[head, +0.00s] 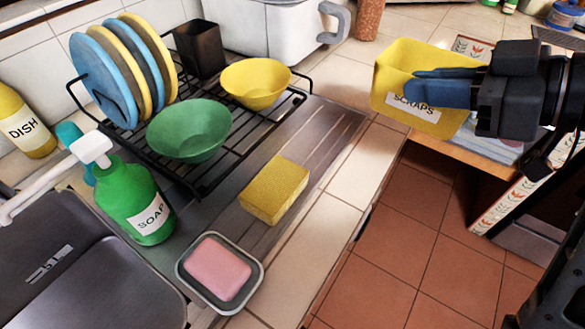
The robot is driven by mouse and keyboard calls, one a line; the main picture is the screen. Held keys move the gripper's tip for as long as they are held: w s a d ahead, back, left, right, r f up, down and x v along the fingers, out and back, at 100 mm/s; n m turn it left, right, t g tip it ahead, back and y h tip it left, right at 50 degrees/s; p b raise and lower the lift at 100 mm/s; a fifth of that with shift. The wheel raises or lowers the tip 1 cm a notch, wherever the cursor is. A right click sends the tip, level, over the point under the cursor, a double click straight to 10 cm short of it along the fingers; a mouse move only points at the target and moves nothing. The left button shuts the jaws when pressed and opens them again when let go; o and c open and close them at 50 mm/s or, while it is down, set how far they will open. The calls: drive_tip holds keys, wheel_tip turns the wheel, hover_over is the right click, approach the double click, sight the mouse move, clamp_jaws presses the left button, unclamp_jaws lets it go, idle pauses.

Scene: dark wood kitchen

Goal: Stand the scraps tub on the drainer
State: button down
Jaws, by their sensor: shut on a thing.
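The scraps tub (391,82) is a yellow open-topped box with a white SCRAPS label, at the upper right of the head view. My gripper (442,88) comes in from the right with its blue fingers shut on the tub. The tub looks upright, near the counter corner and wooden ledge; I cannot tell its height above them. The drainer is a ribbed metal board (318,147) with a black wire rack (212,174) on it. The rack holds several plates (100,80), a green bowl (189,131), a yellow bowl (256,84) and a black holder (198,50).
A yellow sponge (274,190) lies on the board's front part. A pink soap bar in a dish (219,271) is nearer, beside the green soap bottle (137,200) and sink (85,275). A white appliance (275,28) stands behind.

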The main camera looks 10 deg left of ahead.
drive_tip(key=shift+n+g, duration=0.3)
drive_tip(key=shift+s+a+f, duration=0.1)
drive_tip(key=shift+a+f, duration=1.6)
drive_tip(key=shift+a, duration=0.35)
drive_tip(key=shift+s+a+f, duration=0.15)
drive_tip(key=shift+a+f, duration=1.55)
drive_tip(key=shift+a, duration=0.3)
drive_tip(key=shift+s+a+f, duration=0.1)
drive_tip(key=shift+a+f, duration=1.6)
drive_tip(key=shift+a, duration=0.35)
drive_tip(key=shift+f, duration=0.15)
drive_tip(key=c, duration=1.3)
unclamp_jaws()
